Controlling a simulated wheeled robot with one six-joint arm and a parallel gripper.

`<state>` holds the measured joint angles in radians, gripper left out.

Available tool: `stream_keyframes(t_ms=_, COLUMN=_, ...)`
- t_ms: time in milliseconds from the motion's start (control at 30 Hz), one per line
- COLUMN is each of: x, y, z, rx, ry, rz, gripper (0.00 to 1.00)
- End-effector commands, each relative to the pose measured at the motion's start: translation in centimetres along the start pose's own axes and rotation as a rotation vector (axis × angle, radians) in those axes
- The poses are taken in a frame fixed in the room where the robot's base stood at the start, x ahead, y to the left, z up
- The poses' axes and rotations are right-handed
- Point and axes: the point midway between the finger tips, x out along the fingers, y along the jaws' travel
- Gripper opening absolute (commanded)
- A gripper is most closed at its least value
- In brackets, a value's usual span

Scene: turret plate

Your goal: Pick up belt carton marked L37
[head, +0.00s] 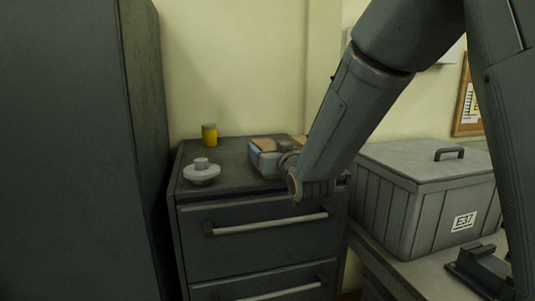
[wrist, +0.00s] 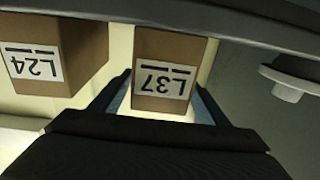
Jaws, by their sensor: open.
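The carton marked L37 (wrist: 168,48) is a brown box with a white label, seen upside down in the wrist view. My gripper (wrist: 161,97) is open, with one blue-lined finger on each side of this carton's near end. I cannot tell whether either finger touches it. Another brown carton, marked L24 (wrist: 75,40), stands to its left in the wrist view, with a gap between. In the head view, brown carton surfaces (head: 268,144) show on the dark drawer cabinet, partly hidden by my arm; their labels cannot be read there.
A grey round knobbed piece (head: 201,174) and a yellow tin (head: 209,135) stand on the drawer cabinet (head: 232,177). A lidded grey bin marked E37 (head: 420,204) stands to the right. A tall dark cabinet (head: 75,150) rises at the left.

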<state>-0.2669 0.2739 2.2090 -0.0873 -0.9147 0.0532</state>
Motion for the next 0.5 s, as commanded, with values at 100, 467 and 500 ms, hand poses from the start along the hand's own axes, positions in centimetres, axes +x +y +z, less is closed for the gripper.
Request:
stream_keyframes(t_ms=100, x=1.4, y=0.1, z=-0.2, rx=0.000, ry=-0.001, rz=0.001, gripper=0.69)
stream_keyframes(t_ms=467, x=2.5, y=0.2, z=0.0, rx=0.000, ry=-0.001, rz=0.002, gripper=0.69)
stream_keyframes(t_ms=500, x=2.5, y=0.2, z=0.0, rx=0.000, ry=-0.001, rz=0.002, gripper=0.69)
